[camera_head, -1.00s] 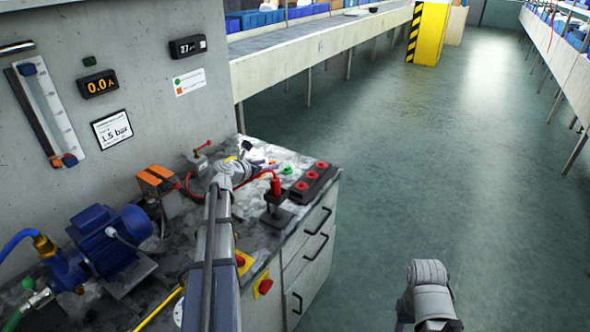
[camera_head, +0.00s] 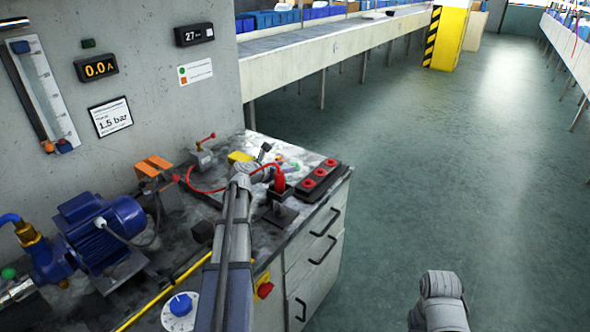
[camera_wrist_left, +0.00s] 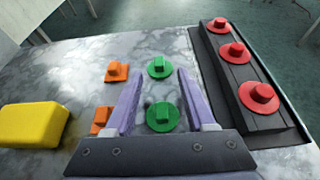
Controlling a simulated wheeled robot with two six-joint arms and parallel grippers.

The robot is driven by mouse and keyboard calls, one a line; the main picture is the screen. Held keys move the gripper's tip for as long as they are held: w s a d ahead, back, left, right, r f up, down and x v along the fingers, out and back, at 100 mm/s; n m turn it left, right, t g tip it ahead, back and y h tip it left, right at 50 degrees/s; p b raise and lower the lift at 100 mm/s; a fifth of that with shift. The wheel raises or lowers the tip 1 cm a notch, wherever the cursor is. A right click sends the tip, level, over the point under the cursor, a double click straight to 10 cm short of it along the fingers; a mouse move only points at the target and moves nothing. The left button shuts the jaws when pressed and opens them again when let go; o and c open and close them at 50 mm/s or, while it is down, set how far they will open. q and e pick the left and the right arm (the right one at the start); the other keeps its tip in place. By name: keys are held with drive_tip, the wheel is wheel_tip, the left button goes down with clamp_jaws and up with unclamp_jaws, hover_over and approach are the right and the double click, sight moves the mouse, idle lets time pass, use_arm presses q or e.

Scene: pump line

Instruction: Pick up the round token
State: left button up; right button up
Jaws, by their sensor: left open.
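Two green round tokens with raised grips lie on the grey bench top in the left wrist view. The nearer one (camera_wrist_left: 163,118) lies between the fingers of my left gripper (camera_wrist_left: 163,80) in the picture. The farther one (camera_wrist_left: 159,68) lies just beyond the fingertips. My left gripper is open with nothing held; its height above the bench is hard to tell. In the head view the gripper (camera_head: 277,160) is small and partly hidden by my wrist, and a bit of green token (camera_head: 295,168) shows beside it. My right gripper is out of view; only my right arm shows.
Orange square pieces (camera_wrist_left: 116,72) lie left of the tokens, and a yellow block (camera_wrist_left: 32,124) lies farther left. A black rack (camera_head: 330,170) with red round pieces stands to the right. A red plug in a black stand (camera_head: 277,214) is close to my left wrist. A blue pump motor (camera_head: 100,228) is at left.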

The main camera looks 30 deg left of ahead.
sight(293, 164)
use_arm(q)
drive_tip(key=shift+b+x, duration=1.05)
drive_tip(key=shift+x, duration=1.85)
drive_tip(key=shift+s+a, duration=0.1)
clamp_jaws()
